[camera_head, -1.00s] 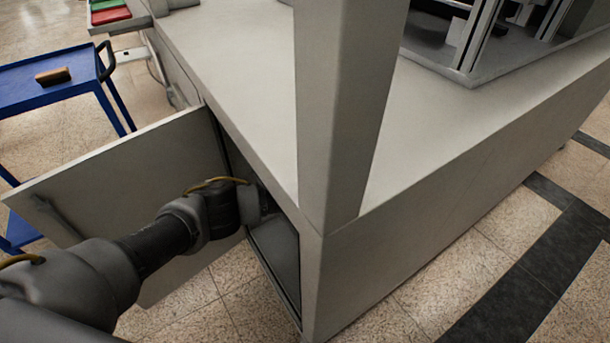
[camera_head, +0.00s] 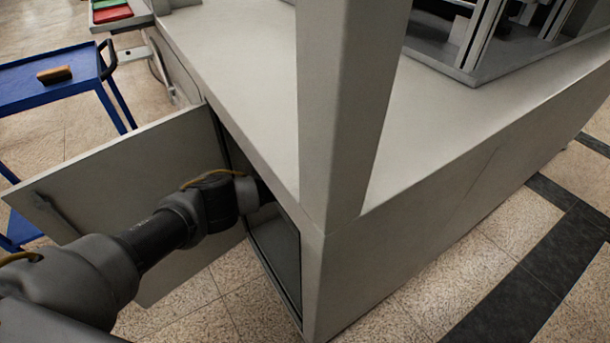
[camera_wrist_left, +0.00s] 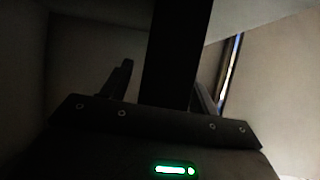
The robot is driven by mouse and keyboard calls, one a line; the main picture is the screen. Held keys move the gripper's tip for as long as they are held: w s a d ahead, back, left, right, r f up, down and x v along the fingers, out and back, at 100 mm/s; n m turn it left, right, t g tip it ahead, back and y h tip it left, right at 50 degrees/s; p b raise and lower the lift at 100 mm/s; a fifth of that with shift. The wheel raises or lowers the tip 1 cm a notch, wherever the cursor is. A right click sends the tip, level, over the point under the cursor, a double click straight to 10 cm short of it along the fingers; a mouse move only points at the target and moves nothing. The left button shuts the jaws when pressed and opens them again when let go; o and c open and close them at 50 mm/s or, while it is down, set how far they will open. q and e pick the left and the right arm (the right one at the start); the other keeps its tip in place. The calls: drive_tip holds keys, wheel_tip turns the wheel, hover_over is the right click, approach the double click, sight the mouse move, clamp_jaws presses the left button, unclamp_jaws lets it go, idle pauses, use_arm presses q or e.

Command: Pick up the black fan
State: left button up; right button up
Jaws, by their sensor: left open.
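A dark, upright block-like thing, which looks like the black fan (camera_wrist_left: 176,50), stands in the dim cabinet in the left wrist view. My left gripper (camera_wrist_left: 164,85) is open, with one finger on each side of the dark thing's lower part. I cannot tell whether the fingers touch it. In the head view my left arm reaches through the open cabinet door, and the gripper and the fan are hidden inside. My right gripper is not in view.
The cabinet door (camera_head: 120,190) stands open to the left, beside my arm. The cabinet's corner post (camera_head: 350,100) rises in front of the worktop (camera_head: 235,60). A blue cart (camera_head: 40,85) with a brown brush (camera_head: 54,75) stands at the left.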

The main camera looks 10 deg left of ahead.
use_arm(q)
drive_tip(key=c, duration=1.3)
drive_tip(key=shift+r, duration=0.1)
